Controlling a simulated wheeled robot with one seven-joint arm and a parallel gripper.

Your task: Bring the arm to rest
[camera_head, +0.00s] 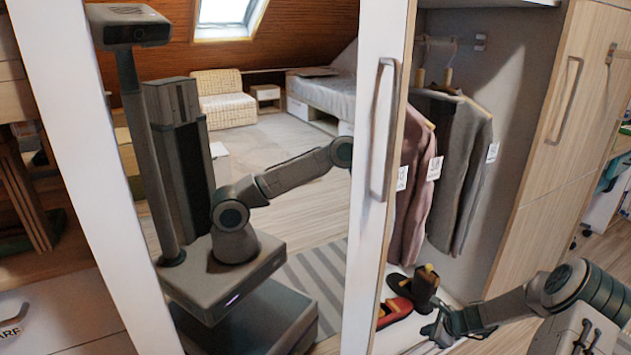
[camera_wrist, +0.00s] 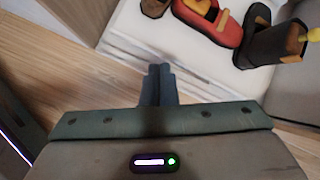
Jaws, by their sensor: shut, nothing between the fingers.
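My gripper (camera_head: 432,328) is at the lower right of the head view, low in front of the open wardrobe, beside the shoes. In the wrist view its two fingers (camera_wrist: 160,72) lie together, shut with nothing between them. My arm (camera_head: 510,305) reaches in from the right edge, bent and stretched to the left. The fingers point toward the white wardrobe floor (camera_wrist: 190,68) and appear apart from the shoes; the exact gap is hard to tell.
Red shoes (camera_head: 396,309) and dark boots (camera_head: 425,287) stand on the wardrobe floor. Jackets (camera_head: 468,160) hang above. A mirrored door with a white edge (camera_head: 375,180) stands left, reflecting my body. A wooden door (camera_head: 560,130) stands right. Wooden floor (camera_wrist: 50,65) is clear left of my fingers.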

